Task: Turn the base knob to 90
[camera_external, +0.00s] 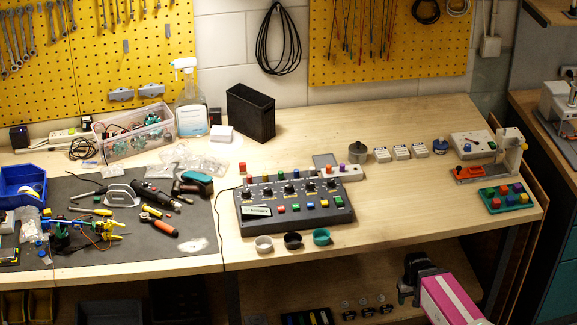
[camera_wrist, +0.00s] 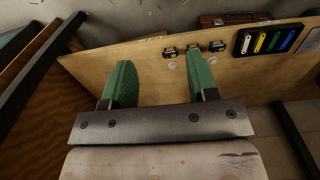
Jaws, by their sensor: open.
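A dark grey control box (camera_external: 292,215) sits on the bench at the middle of the external view. It has a row of black knobs (camera_external: 289,189) along its top and a row of coloured buttons below them. I cannot tell which knob is the base knob, and the dial markings are too small to read. My gripper (camera_external: 405,289) is low at the right, in front of the bench edge and well away from the box. In the wrist view my gripper (camera_wrist: 160,80) shows two green fingers spread apart with nothing between them. The box is not in the wrist view.
Three small cups, including a teal cup (camera_external: 321,236), stand before the box. A grey mat (camera_external: 70,190) with tools lies left. A green tray (camera_external: 509,197) with coloured blocks sits right. Below the bench, a lower shelf (camera_wrist: 150,50) holds small parts and a black tray (camera_wrist: 268,39).

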